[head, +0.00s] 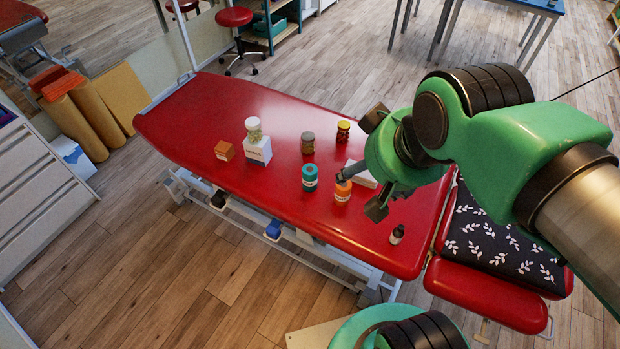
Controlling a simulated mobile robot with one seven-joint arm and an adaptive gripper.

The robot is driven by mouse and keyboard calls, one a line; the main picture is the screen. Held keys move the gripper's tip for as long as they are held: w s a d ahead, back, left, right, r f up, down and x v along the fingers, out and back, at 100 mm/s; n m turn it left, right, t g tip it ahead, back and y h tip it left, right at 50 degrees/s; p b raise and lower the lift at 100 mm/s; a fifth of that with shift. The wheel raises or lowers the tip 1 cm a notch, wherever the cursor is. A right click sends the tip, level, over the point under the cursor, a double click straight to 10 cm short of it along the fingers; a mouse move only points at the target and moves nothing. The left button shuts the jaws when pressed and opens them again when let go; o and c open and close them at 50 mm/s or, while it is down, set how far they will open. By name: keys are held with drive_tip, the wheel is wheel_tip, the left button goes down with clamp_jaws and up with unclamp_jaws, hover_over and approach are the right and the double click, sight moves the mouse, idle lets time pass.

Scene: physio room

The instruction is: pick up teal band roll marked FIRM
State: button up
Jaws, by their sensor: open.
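A teal roll (310,179) with a pale label stands upright on the red treatment table, left of an orange roll (343,191). The label's writing is too small to read. My gripper (366,165) is open and empty, above the table to the right of the teal roll and apart from it. One grey part of it shows in front of the orange roll's top edge.
The red table (215,105) also holds a white box (258,151) with a jar (253,129) on it, an orange-brown box (224,150), two jars (308,143) (343,131), a dark bottle (397,234) and a white box (361,173) partly behind my gripper. The table's left end is clear.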

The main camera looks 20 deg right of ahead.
drive_tip(key=g+p, duration=0.3)
drive_tip(key=g, duration=0.3)
hover_over(310, 169)
wheel_tip(310, 169, down, 35)
drive_tip(key=shift+f+b, duration=0.9)
drive_tip(key=shift+f, duration=3.35)
